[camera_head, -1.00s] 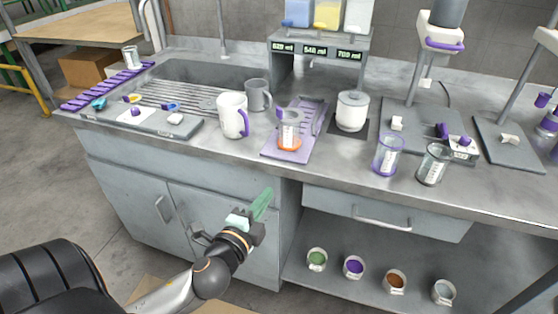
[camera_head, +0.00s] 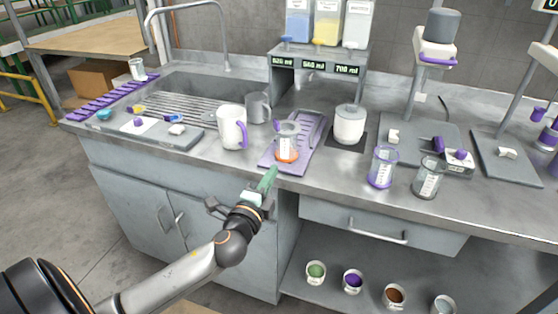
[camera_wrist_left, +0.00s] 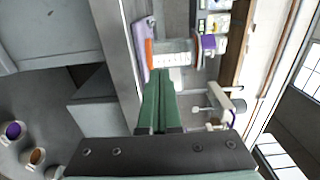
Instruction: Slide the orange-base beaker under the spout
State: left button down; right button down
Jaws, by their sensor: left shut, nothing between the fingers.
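The orange-base beaker (camera_head: 287,143) stands upright on the purple ridged tray (camera_head: 308,134) on the counter. It is clear, with a scale on its side. In the left wrist view the beaker (camera_wrist_left: 172,53) lies just beyond the fingertips. The dispenser (camera_head: 318,60) stands behind, with blue, yellow and clear tanks and digital readouts; its spouts are hard to make out. My left gripper (camera_head: 268,177) has green fingers, is shut and empty, and is in front of the counter's edge, short of the beaker. The green fingers also show in the left wrist view (camera_wrist_left: 158,98). My right gripper is out of view.
A white mug with a purple handle (camera_head: 232,127) and a grey mug (camera_head: 257,106) stand left of the tray. A purple-base beaker (camera_head: 383,167) and a dark-base beaker (camera_head: 429,178) stand further right.

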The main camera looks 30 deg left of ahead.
aim_at(283, 155)
pick_arm(q)
jog(key=shift+x, duration=2.65)
jog(key=shift+w, duration=0.1)
jog(key=x, duration=0.2)
jog(key=shift+w, duration=0.3)
jog(key=shift+w+a, duration=0.15)
jog(key=shift+w, duration=0.25)
